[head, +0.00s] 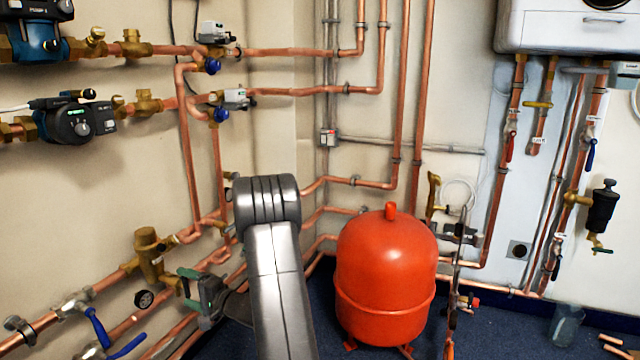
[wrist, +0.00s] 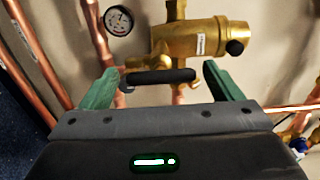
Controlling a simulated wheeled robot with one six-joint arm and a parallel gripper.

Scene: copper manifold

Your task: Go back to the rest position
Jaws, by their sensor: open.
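My gripper (head: 186,289) is at the lower left in the head view, at the end of my grey arm, close to a brass valve body (head: 150,256) on the copper pipes. In the wrist view my gripper (wrist: 161,80) has its two green fingers spread wide. A black bar-shaped handle (wrist: 160,77) lies across the gap between the fingertips, in front of the brass valve (wrist: 190,38). The fingers are not closed on it; whether a fingertip touches its end I cannot tell.
A round pressure gauge (head: 145,299) sits beside the valve, and blue lever handles (head: 100,330) are at lower left. Copper pipes (head: 186,150) run along the walls. A red expansion tank (head: 386,270) stands right of my arm. Blue floor (head: 490,325) is open at lower right.

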